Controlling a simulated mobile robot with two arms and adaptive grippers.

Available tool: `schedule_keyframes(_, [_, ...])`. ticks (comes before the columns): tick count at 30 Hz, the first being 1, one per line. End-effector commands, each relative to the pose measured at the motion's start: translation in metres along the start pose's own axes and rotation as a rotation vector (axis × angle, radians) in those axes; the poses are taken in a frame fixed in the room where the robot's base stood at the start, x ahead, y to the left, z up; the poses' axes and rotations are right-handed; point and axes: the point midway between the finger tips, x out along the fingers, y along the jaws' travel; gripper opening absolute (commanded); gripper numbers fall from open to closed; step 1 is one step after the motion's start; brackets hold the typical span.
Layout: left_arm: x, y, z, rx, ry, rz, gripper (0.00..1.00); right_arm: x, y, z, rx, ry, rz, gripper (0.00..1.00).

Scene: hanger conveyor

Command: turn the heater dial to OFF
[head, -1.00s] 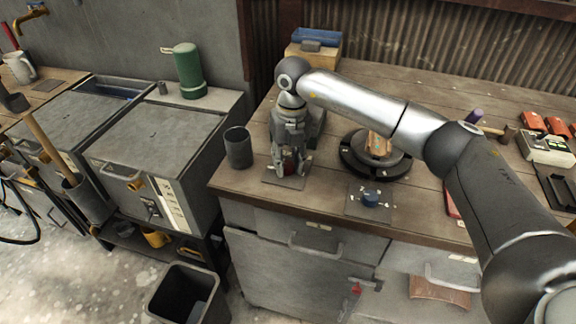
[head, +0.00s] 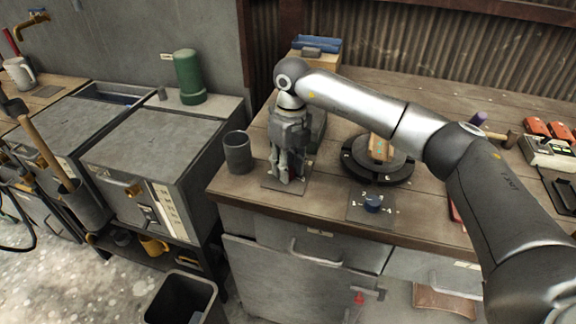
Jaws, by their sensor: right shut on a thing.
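My right gripper (head: 288,172) points straight down over a flat dark plate (head: 272,184) at the bench's front left. It is shut on the dial at that plate. The fingers hide the dial, so its pointer and the OFF mark cannot be read. My left gripper is not in view.
A dark grey cup (head: 237,152) stands close left of the gripper. A round black turntable (head: 350,163) with an orange-brown block (head: 378,147) is to the right. A blue-topped box (head: 316,46) is behind. The bench's front edge is near.

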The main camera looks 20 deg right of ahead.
Motion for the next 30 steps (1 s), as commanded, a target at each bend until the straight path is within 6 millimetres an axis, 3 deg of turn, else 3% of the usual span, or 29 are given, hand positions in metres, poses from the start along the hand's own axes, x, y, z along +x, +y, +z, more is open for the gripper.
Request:
schedule_keyframes(6, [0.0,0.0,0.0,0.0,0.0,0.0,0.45,-0.003,-0.001,0.002,0.001,-0.007,-0.002,0.06])
schedule_keyframes(7, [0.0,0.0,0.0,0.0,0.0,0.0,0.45,-0.003,-0.001,0.002,0.001,-0.007,-0.002,0.31])
schedule_keyframes(12, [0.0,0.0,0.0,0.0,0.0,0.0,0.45,-0.002,-0.001,0.001,0.002,-0.005,-0.001,0.53])
schedule_keyframes(23, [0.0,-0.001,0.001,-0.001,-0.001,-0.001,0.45,-0.004,0.0,0.001,0.002,-0.003,-0.001,0.53])
schedule_keyframes(30, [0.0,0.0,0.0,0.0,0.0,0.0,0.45,-0.042,-0.001,0.002,0.002,-0.007,-0.002,0.53])
